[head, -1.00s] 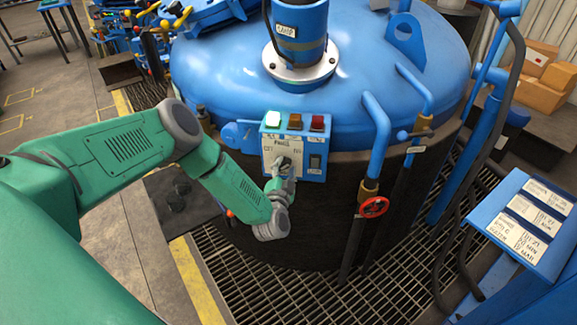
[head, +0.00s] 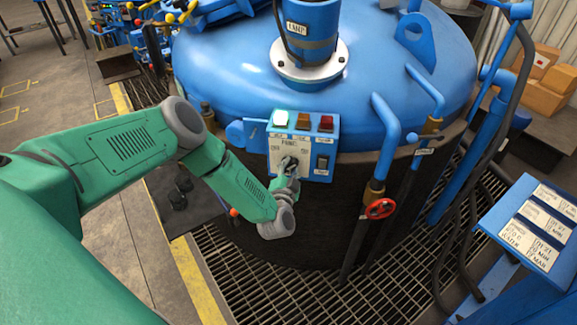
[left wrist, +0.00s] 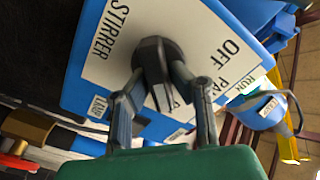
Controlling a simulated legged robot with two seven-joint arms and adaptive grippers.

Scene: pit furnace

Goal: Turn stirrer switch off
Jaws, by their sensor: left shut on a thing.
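The stirrer switch (left wrist: 150,54) is a dark rotary knob on a white plate marked STIRRER and OFF in the left wrist view. My left gripper (left wrist: 157,82) is shut on this knob, one finger on each side of it. In the head view my left gripper (head: 288,167) reaches the blue control panel (head: 330,143) on the tank's front and mostly hides the knob. The knob's exact pointing direction is hard to tell. My right gripper is not in view.
A black rocker switch (head: 322,163) sits right of the knob. Right of the panel are blue pipes and a red valve wheel (head: 380,208).

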